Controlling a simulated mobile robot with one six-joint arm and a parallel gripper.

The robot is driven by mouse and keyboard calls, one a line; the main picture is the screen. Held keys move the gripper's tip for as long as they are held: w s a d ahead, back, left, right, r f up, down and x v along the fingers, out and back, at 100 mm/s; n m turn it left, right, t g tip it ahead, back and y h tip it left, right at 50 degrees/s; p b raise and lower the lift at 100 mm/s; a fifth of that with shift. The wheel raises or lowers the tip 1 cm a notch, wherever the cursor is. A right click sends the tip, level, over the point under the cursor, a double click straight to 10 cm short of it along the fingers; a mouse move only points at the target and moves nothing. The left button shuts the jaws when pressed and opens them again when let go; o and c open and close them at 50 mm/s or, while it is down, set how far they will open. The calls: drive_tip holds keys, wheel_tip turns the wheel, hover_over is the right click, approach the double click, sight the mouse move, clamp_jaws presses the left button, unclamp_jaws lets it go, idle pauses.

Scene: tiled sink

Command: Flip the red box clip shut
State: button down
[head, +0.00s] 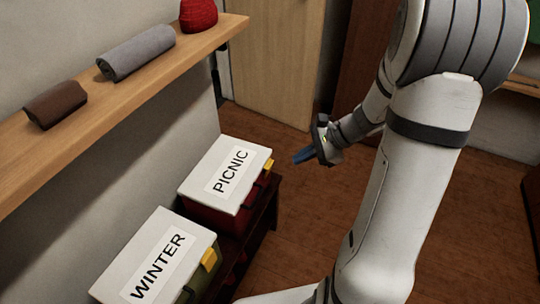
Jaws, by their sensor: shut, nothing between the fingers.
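The red box (208,213) has a white lid (205,187) labelled PICNIC and stands on a dark low bench. Its yellow clip (268,166) is at the right end of the lid's edge. It is too small here to tell whether the clip is up or down. My gripper (300,157) has blue fingers, which are shut and empty. It is in the air to the right of the clip, apart from it, with its fingers pointing left towards the box.
A green box (205,277) with a white lid labelled WINTER and a yellow clip (210,260) stands nearer on the dark bench (262,225). A wooden shelf (120,103) above holds rolled cloths and a red item. Wooden floor is open to the right.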

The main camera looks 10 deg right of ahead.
drive_tip(key=w+d+f+m+t+b, duration=0.2)
drive_tip(key=d+f+m, duration=0.1)
drive_tip(key=f, duration=0.4)
drive_tip(key=w+d+f+m+t+y+b, duration=0.1)
drive_tip(key=w+d+f+m+b, duration=0.1)
drive_tip(key=f, duration=0.5)
drive_tip(key=w+d+m, duration=0.1)
drive_tip(key=d+m, duration=0.1)
drive_tip(key=shift+w+d+m+t+b, duration=0.15)
drive_tip(key=shift+w+m+t+b, duration=0.1)
drive_tip(key=shift+m+t+b, duration=0.15)
drive_tip(key=b, duration=0.3)
approach(268, 170)
drive_tip(key=w+a+f, duration=0.3)
drive_tip(key=w+f, duration=0.2)
drive_tip(key=shift+f, duration=0.35)
drive_tip(key=shift+w+d+p, duration=0.1)
drive_tip(key=shift+w+p, duration=0.05)
drive_tip(key=shift+p, duration=0.25)
